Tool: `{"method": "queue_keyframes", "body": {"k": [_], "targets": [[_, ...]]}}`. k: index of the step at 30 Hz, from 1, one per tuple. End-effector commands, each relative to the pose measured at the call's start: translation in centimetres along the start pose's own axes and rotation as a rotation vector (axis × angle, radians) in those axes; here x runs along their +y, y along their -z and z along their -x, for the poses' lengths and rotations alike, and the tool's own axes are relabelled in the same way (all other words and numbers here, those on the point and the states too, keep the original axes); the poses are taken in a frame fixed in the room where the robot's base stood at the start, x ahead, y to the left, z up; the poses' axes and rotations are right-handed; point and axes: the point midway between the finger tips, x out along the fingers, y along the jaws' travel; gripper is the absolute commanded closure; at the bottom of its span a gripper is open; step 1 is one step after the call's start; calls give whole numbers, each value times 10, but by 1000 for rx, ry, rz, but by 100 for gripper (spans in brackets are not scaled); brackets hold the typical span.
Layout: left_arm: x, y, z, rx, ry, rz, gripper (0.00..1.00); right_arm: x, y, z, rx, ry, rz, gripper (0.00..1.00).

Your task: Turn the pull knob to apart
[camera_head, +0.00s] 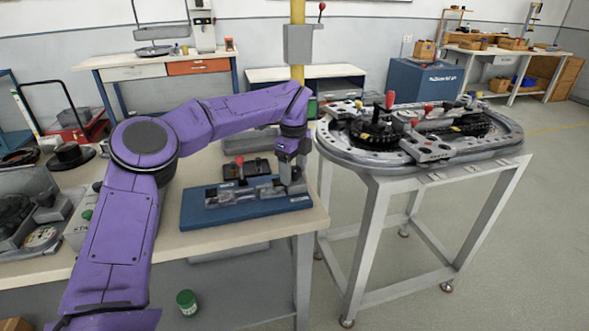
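My purple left arm reaches in from the left, and its grey gripper (292,182) points down at the right end of a grey fixture on a blue base plate (245,208). The fingertips are small and merge with the grey metal there, so I cannot tell whether they are apart or closed, or whether they touch a knob. A small red knob (239,160) stands on a dark plate behind the fixture, left of the gripper. I cannot tell for sure which part is the pull knob. My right gripper is not in view.
An oval ring track (340,150) with red-knobbed levers lies on a grey metal stand to the right. A yellow post (297,12) with a grey box rises behind the table. A green-capped jar (187,302) stands low at the front. Open floor lies at the right.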

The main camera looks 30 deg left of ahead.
Motion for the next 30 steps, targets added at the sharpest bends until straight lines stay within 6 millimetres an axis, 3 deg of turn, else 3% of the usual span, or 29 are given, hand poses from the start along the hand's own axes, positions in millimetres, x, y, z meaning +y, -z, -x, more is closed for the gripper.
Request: {"method": "queue_keyframes", "body": {"k": [8, 11, 21, 30], "targets": [[0, 2, 3, 2, -1, -3, 34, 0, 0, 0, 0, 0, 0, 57], [0, 2, 17, 1, 2, -2, 34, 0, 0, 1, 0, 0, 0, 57], [0, 0, 93, 1, 0, 1, 34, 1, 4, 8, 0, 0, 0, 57], [0, -1, 105, 2, -2, 0, 34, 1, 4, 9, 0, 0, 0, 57]]}}
